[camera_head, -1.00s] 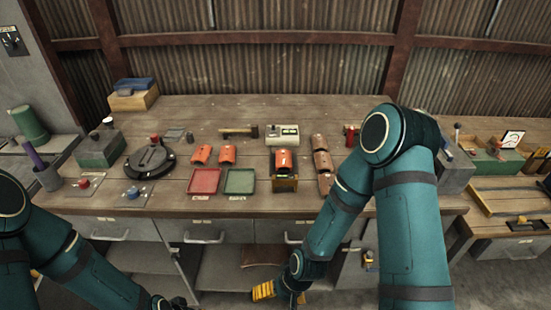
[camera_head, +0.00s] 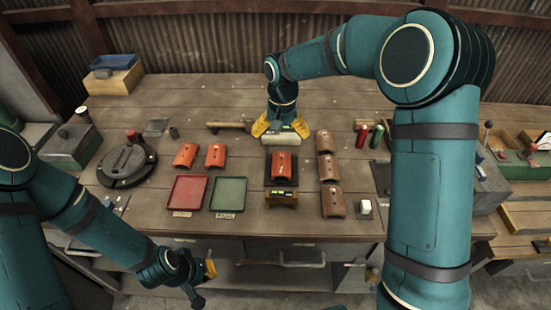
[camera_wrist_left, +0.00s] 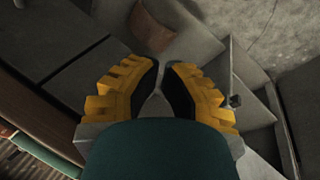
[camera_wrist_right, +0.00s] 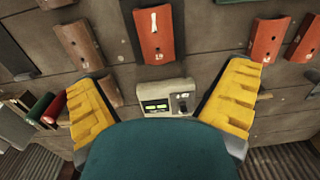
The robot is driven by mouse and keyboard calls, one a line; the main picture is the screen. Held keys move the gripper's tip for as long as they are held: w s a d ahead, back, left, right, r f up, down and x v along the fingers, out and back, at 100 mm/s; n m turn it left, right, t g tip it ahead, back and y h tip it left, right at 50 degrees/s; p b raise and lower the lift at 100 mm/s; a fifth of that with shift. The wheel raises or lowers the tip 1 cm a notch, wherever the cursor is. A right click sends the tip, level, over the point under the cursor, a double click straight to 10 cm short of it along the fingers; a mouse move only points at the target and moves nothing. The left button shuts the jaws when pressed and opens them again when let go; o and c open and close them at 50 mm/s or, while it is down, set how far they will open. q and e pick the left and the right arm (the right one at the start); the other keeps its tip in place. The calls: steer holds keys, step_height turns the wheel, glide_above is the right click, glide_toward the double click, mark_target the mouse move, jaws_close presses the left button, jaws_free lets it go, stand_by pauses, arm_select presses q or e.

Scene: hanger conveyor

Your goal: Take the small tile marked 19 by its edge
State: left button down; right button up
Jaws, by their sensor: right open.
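My right gripper (camera_head: 280,130) is open and empty, pointing down over the white display box at the back middle of the bench. In the right wrist view its two yellow fingers (camera_wrist_right: 165,90) stand wide apart around that box. A small orange tile (camera_wrist_right: 154,32) with a small mark, which looks like 19, lies just beyond the fingers, untouched. My left gripper (camera_head: 205,270) hangs low before the bench. Its fingers (camera_wrist_left: 162,70) are close together with nothing visible between them.
Two orange tiles (camera_head: 186,154) lie to the left and a column of brown tiles (camera_head: 329,170) to the right. A red tray (camera_head: 188,193) and a green tray (camera_head: 228,195) sit in front. The display box (camera_wrist_right: 168,97) is under my right gripper. A hammer (camera_head: 228,126) lies nearby.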

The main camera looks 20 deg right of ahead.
steer(key=shift+w+d+f+b, duration=0.1)
steer(key=shift+f+b, duration=0.1)
steer(key=shift+f, duration=0.35)
steer(key=shift+w+d+f+b, duration=0.1)
steer(key=shift+f+b, duration=0.1)
steer(key=shift+f, duration=0.35)
glide_above(281, 164)
steer(key=f, duration=0.4)
steer(key=shift+w+f, duration=0.3)
steer(key=shift+s+f+b, duration=0.1)
steer(key=shift+f+b, duration=0.2)
steer(key=shift+f, duration=0.2)
steer(key=f, duration=0.4)
steer(key=shift+s+d+b, duration=0.1)
steer(key=shift+s+b, duration=0.15)
steer(key=shift+b, duration=0.05)
steer(key=shift+f, duration=0.65)
arm_select(q)
steer(key=f, duration=0.3)
steer(key=shift+d, duration=0.2)
arm_select(e)
steer(key=c, duration=1.4)
